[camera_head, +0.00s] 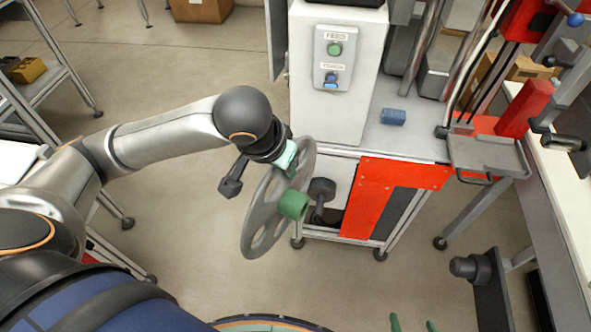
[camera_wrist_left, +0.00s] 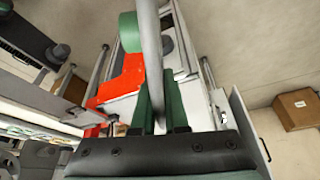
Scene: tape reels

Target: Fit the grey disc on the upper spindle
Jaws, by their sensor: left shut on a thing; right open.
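The grey disc (camera_head: 258,222), a spoked reel with a green hub (camera_head: 293,204), hangs tilted in front of the machine. My left gripper (camera_head: 289,160) is shut on its upper rim. In the left wrist view the disc's rim (camera_wrist_left: 149,38) runs edge-on between the green fingers, with the green hub (camera_wrist_left: 127,32) on its left. A dark spindle (camera_head: 321,190) is just right of the hub, apart in the picture; depth is unclear. Another dark spindle (camera_head: 468,267) is at lower right. I cannot tell which is the upper one. My right gripper (camera_head: 412,323) is open and empty at the bottom edge.
The white machine (camera_head: 330,110) has a button panel (camera_head: 333,58) and an orange front panel (camera_head: 385,195). A grey tray (camera_head: 485,155) juts out at right. The floor between the disc and the lower-right spindle is clear.

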